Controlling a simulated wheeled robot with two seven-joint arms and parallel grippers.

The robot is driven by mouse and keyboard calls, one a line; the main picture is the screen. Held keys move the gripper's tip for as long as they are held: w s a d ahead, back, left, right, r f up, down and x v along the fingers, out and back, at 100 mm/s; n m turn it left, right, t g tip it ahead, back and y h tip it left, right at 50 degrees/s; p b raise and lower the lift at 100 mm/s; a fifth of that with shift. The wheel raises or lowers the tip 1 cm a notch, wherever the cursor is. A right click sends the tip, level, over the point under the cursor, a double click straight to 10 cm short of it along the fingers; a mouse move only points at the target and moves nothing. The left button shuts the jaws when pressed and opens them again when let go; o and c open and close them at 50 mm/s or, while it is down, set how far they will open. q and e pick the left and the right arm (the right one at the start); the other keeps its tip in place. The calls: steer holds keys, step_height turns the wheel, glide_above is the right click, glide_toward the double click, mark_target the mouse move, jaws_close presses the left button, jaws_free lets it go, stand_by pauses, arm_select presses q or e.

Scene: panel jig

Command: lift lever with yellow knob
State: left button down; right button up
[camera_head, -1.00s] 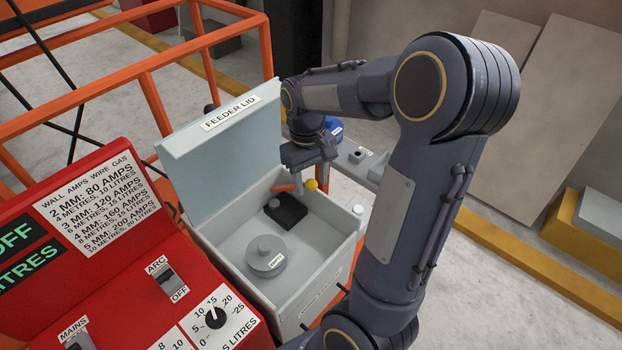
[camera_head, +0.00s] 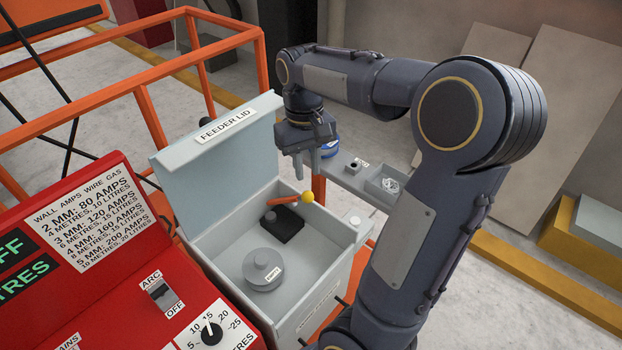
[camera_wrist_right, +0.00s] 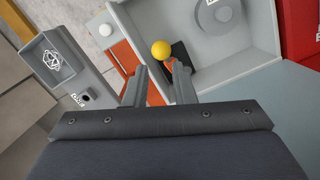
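The yellow knob (camera_head: 308,197) sits at the end of a short orange lever (camera_head: 283,201) inside the open grey feeder box (camera_head: 325,270). The lever lies low over a black block (camera_head: 284,226). My right gripper (camera_head: 309,167) is above and behind the knob, apart from it, with its fingers pointing down. In the right wrist view the right gripper (camera_wrist_right: 160,78) has its fingers apart with nothing between them. The knob (camera_wrist_right: 161,50) shows just beyond the fingertips, and one finger partly hides the lever (camera_wrist_right: 172,67). My left gripper is not in view.
The raised feeder lid (camera_head: 218,160) stands to the left of my right gripper. A grey spool (camera_head: 263,268) sits in the box. A red control panel (camera_head: 120,290) is at left.

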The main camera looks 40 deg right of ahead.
mark_target(307, 196)
steer(key=s+m+t, duration=0.1)
steer(key=m, duration=0.3)
steer(key=s+d+m+b, duration=0.1)
steer(key=s+m, duration=0.1)
steer(key=m, duration=0.2)
steer(key=s+f+m+t, duration=0.1)
steer(key=s+m, duration=0.1)
steer(key=m, duration=0.2)
steer(key=shift+s+d+m+t, duration=0.2)
steer(key=shift+m+t, duration=0.1)
steer(key=shift+m, duration=0.1)
jaws_close()
steer(key=s+f+m+t+h+b, duration=0.1)
steer(key=s+m+t+b, duration=0.3)
steer(key=m, duration=1.3)
step_height(307, 196, down, 9)
steer(key=w+g+p, duration=0.1)
steer(key=w, duration=0.2)
steer(key=w+r+p, duration=0.1)
steer(key=w+a+r+p, duration=0.1)
steer(key=shift+w+a+r, duration=0.15)
steer(key=shift+w+r, duration=0.05)
steer(key=shift+w, duration=0.1)
steer(key=shift+r, duration=0.1)
